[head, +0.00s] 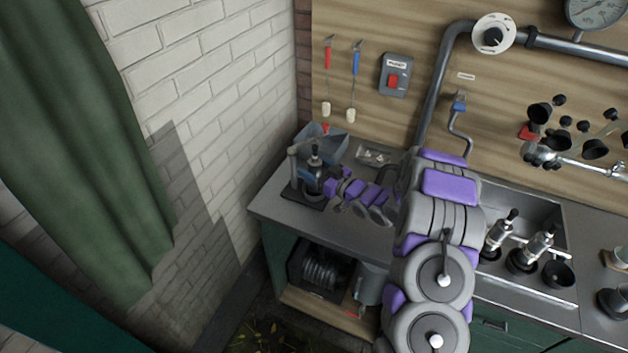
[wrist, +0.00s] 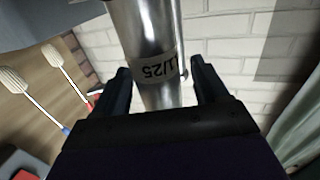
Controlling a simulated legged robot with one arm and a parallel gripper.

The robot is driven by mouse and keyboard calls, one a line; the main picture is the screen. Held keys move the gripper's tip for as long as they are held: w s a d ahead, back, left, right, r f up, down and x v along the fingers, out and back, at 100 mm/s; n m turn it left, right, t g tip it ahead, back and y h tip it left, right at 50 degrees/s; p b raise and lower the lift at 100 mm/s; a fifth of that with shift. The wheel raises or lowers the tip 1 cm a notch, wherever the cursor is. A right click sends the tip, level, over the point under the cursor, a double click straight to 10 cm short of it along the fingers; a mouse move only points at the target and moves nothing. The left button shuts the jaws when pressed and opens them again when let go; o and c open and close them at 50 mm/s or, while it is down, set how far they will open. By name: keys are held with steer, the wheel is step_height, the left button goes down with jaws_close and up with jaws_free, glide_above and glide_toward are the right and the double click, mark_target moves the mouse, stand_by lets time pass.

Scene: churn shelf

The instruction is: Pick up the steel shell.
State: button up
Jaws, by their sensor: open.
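A shiny steel cylinder (wrist: 140,35) with a dark printed label stands between the fingers in the wrist view; it looks like the steel shell. My gripper (wrist: 160,70) is open, with one finger on each side of the cylinder. A gap shows beside it, and I cannot tell whether either finger touches it. In the head view my gripper (head: 326,186) reaches left over the counter to a black-topped device, and my wrist partly hides that spot.
A grey-blue bin (head: 330,143) stands behind the gripper on the steel counter (head: 345,232). A brick wall (head: 205,85) is close on the left. Two brushes (head: 326,85) hang on the wood panel. Several black-handled parts stand by the sink (head: 545,220).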

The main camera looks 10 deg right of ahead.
steer(key=shift+c, duration=0.3)
steer(key=shift+d, duration=0.2)
steer(key=c, duration=0.5)
jaws_close()
steer(key=shift+r, duration=0.15)
